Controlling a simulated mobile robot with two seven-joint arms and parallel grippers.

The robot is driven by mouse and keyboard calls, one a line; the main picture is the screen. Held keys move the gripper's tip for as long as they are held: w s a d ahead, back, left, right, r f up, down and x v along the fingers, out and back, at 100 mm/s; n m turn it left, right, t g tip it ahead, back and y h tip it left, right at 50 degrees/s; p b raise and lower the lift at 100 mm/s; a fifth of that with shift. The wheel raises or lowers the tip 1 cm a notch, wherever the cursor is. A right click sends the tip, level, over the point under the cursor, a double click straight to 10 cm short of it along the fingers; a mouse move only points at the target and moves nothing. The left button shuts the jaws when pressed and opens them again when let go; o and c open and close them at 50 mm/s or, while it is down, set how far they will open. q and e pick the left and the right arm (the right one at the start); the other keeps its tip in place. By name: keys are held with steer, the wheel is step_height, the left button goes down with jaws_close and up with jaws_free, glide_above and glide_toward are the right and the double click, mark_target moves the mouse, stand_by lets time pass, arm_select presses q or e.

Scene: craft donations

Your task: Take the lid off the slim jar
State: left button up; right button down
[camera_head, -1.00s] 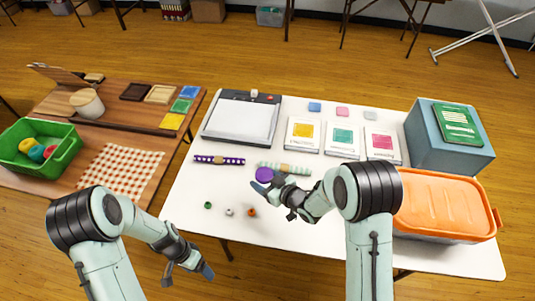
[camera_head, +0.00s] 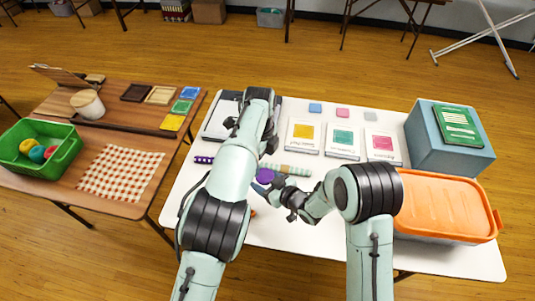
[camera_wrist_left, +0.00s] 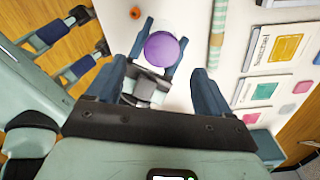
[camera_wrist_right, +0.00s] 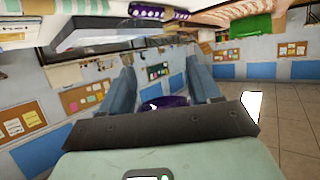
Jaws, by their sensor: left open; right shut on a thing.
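The slim jar has a round purple lid (camera_head: 265,176), seen from above in the left wrist view (camera_wrist_left: 160,48). My right gripper (camera_head: 263,184) is shut on the jar from the side, its blue fingers on either side of it below the lid. In the right wrist view the purple lid (camera_wrist_right: 168,102) shows between the fingers. My left gripper (camera_wrist_left: 157,78) is open, its two fingers apart, above and beside the jar and not touching the lid. In the head view my left arm hides the left fingers.
A striped band (camera_head: 287,169) lies just behind the jar. An orange bead (camera_wrist_left: 135,12) lies near it. A wooden table (camera_head: 110,215) is at the left.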

mark_target(268, 174)
arm_select(q)
steer(key=shift+s+d+r+m, duration=0.1)
steer(key=shift+d+r+m, duration=0.3)
steer(key=shift+d+r, duration=0.25)
step_height(268, 174, down, 8)
steer(key=shift+d+r, duration=0.1)
steer(key=c, duration=1.1)
steer(key=shift+n, duration=0.8)
steer(key=shift+w+r+n, duration=0.1)
steer(key=shift+w+n, duration=0.1)
steer(key=shift+n, duration=0.7)
steer(key=shift+d, duration=0.1)
